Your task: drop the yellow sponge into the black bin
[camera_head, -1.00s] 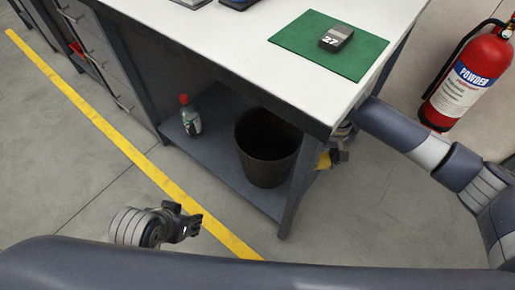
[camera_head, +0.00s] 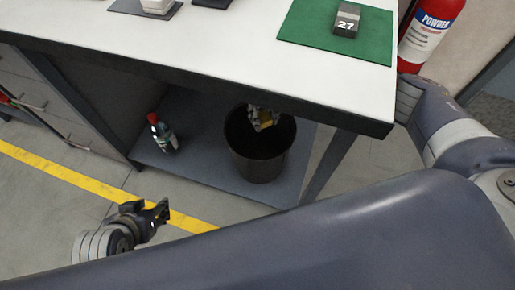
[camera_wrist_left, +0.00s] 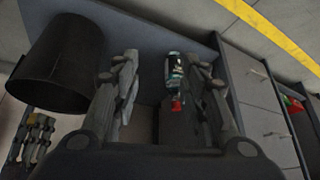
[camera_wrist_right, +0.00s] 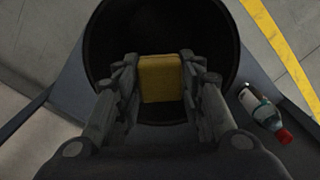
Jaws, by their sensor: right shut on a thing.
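The black bin (camera_head: 258,160) stands on the low shelf under the workbench. It also shows in the left wrist view (camera_wrist_left: 58,62) and, from above, in the right wrist view (camera_wrist_right: 215,30). My right gripper (camera_wrist_right: 160,80) is shut on the yellow sponge (camera_wrist_right: 161,78), which is over the bin's mouth. In the head view the sponge (camera_head: 266,124) shows small at the bin opening, with the right gripper (camera_head: 259,115) partly hidden by the bench top. My left gripper (camera_head: 164,209) is open and empty, in front of the bench; its spread fingers show in the left wrist view (camera_wrist_left: 163,85).
A red extinguisher (camera_head: 428,30) is at right.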

